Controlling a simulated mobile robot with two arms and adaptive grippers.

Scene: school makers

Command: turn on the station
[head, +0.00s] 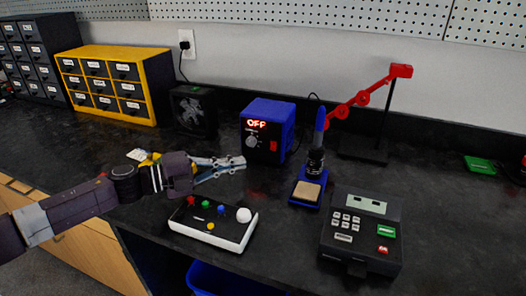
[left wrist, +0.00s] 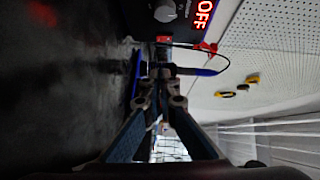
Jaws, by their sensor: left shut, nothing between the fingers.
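The blue soldering station (head: 284,118) stands on the dark bench near the wall, its display (head: 257,124) reading OFF in red. Below the display are a round grey knob (head: 253,142) and a red switch (head: 273,146). My left gripper (head: 240,162) is shut and empty, just in front of and left of the station's lower front, apart from it. In the left wrist view, the display (left wrist: 203,15), knob (left wrist: 165,13) and red switch (left wrist: 163,39) show beyond the closed fingertips (left wrist: 160,72). My right gripper is not in view.
A soldering iron in its stand (head: 307,193) is right of the station. A controller box with coloured buttons (head: 210,233) and a black keypad device (head: 360,235) lie nearer. A black fan box (head: 194,112) and yellow drawer cabinet (head: 115,52) stand left.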

